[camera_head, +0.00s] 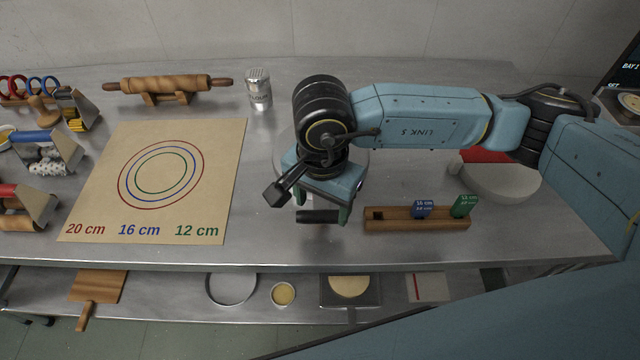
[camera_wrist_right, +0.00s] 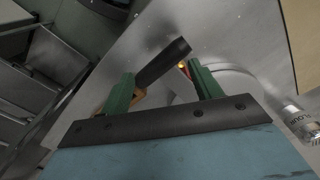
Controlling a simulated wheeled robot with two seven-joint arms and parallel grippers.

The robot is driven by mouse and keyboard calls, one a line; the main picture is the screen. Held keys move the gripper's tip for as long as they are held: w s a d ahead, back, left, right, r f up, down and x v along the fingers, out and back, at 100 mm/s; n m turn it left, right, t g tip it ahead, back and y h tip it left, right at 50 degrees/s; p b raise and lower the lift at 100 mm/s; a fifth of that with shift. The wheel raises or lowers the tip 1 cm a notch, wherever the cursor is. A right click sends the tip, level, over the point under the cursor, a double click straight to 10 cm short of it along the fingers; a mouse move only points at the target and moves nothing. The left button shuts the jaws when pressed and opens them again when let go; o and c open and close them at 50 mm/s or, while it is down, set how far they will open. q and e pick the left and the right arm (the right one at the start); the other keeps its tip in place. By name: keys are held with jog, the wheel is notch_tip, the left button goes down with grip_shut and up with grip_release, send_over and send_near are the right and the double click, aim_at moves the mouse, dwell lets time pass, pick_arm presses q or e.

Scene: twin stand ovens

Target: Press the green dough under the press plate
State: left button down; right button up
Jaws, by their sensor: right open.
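My right gripper (camera_head: 322,206) is open, pointing down over the middle of the counter. A dark cylindrical handle (camera_head: 318,217) shows at its green fingers. In the right wrist view the handle (camera_wrist_right: 165,60) lies across the gap between the open fingers (camera_wrist_right: 162,74); I cannot tell whether they touch it. A round grey body (camera_head: 362,161), apparently the press, is mostly hidden behind my right wrist; its rounded side also shows in the right wrist view (camera_wrist_right: 232,88), with a small orange light beside it. I cannot make out the green dough or the press plate. My left gripper is out of view.
A wooden holder (camera_head: 390,224) with blue and green tags stands right of the gripper. A pale bowl (camera_head: 505,183) is further right. A mat with coloured rings (camera_head: 100,200), a rolling pin (camera_head: 165,86) and a metal shaker (camera_head: 259,90) are left. Counter between mat and gripper is clear.

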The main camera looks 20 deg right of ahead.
jog(key=shift+r, duration=0.1)
notch_tip(320, 180, up, 7)
jog(key=p, duration=0.2)
jog(key=shift+p, duration=0.35)
